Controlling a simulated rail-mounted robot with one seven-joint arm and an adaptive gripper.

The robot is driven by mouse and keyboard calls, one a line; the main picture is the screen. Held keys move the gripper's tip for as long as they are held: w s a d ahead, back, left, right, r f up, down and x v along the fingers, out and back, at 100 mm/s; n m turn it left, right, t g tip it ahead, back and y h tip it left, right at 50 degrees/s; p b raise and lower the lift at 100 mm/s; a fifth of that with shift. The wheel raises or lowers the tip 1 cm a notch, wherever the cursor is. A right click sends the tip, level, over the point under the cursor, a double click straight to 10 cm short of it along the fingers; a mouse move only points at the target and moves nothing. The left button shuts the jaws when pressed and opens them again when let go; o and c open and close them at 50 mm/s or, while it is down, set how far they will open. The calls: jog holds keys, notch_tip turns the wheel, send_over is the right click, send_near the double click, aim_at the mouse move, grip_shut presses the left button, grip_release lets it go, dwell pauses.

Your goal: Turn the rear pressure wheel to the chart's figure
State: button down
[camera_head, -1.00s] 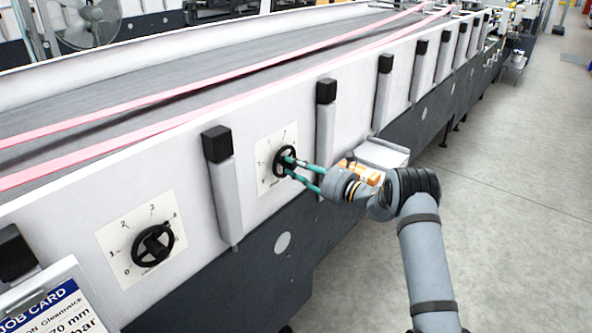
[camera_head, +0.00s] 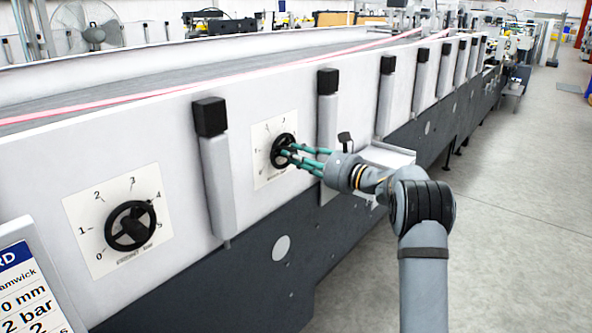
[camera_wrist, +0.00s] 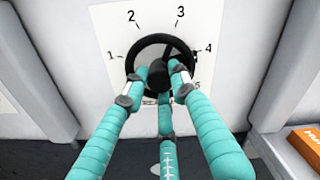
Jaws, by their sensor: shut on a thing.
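Two black handwheels are on the machine's pale side panel, each on a white numbered dial plate. My gripper (camera_head: 290,154) is at the farther wheel (camera_head: 284,138), with its teal fingers shut around the dark hub. In the wrist view, the fingers (camera_wrist: 162,76) close on the hub from both sides and below. The wheel's rim (camera_wrist: 135,58) shows around them. The dial plate (camera_wrist: 111,22) shows 1, 2, 3 and 4 clearly; its lower part is mostly hidden. I cannot tell the pointer's exact reading. The nearer wheel (camera_head: 131,226) stands free, its pointer near 4.
A job card (camera_head: 35,290) is cut off at the lower left; "2 bar" shows on it. Pale posts with black caps (camera_head: 210,117) flank the farther wheel. A white ledge (camera_head: 385,158) projects right of my gripper; an orange box (camera_wrist: 305,145) shows there. The floor at right is clear.

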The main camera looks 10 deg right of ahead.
jog(key=shift+n+b, duration=0.5)
jog(key=shift+b, duration=0.05)
jog(key=c, duration=1.4)
grip_release()
jog(key=v, duration=1.2)
jog(key=shift+a, duration=0.1)
